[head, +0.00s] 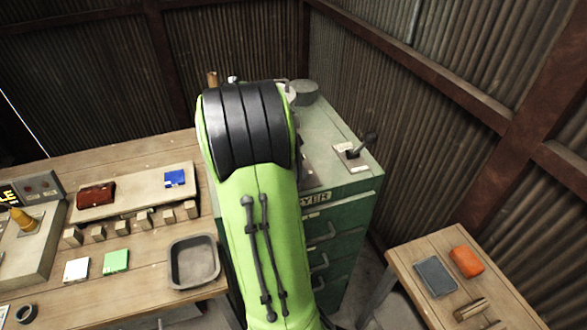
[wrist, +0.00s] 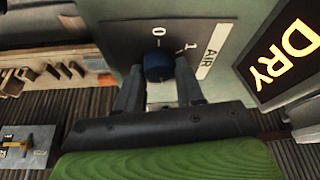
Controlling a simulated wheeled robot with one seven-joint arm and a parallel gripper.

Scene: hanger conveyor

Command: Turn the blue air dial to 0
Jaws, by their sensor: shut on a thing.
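The blue air dial (wrist: 157,66) sits on a dark plate in the wrist view, with a 0 mark above it, a 1 mark to its upper right and an AIR label (wrist: 211,52) at the right. My gripper (wrist: 158,82) has one finger on each side of the dial and is shut on it. I cannot make out a pointer on the dial, so its setting is unclear. In the head view my green and black arm hides both the gripper and the dial.
A lit DRY sign (wrist: 285,50) stands close to the right of the dial. In the head view a green cabinet (head: 350,215) with a black-knobbed lever (head: 362,146) stands behind my arm. A wooden bench with a grey tray (head: 194,262) is left; a small table (head: 415,262) is right.

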